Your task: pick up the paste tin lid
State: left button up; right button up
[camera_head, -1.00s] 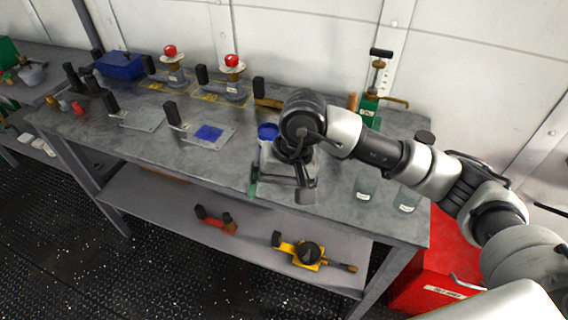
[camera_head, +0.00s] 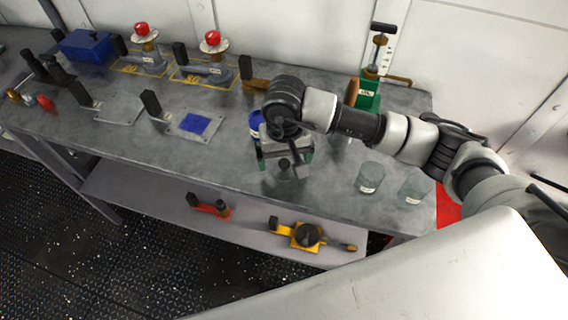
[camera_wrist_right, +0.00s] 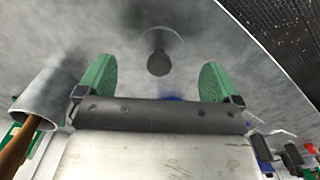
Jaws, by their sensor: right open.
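A small grey disc with a dark round knob, which looks like the paste tin lid (camera_wrist_right: 158,58), lies on the bench top. In the head view the lid (camera_head: 286,170) shows near the front edge, partly behind my right gripper (camera_head: 285,157). In the right wrist view my right gripper (camera_wrist_right: 158,80) is open, with its green fingers on either side of the knob's line and a gap to both. The lid appears a little beyond the fingertips, apart from them. A blue-topped tin (camera_head: 256,122) stands behind the gripper, partly hidden. My left gripper is out of view.
Two glass jars (camera_head: 369,177) (camera_head: 412,188) stand to the right on the bench. A green pump (camera_head: 369,92) stands behind. A grey cup-shaped thing with a wooden handle (camera_wrist_right: 46,97) is close in the wrist view. Plates with black handles stand left.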

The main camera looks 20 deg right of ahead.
aim_at(285, 163)
notch_tip(285, 163, down, 2)
jog(key=shift+s+f, duration=0.1)
jog(key=shift+f, duration=0.1)
jog(key=shift+f+p, duration=0.3)
jog(key=shift+f, duration=0.2)
jog(key=shift+c, duration=0.2)
jog(key=c, duration=0.4)
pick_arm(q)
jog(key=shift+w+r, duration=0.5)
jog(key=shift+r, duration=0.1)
pick_arm(e)
jog(key=c, duration=0.6)
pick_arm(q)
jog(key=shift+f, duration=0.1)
pick_arm(e)
jog(key=shift+o, duration=0.2)
jog(key=shift+r, duration=0.2)
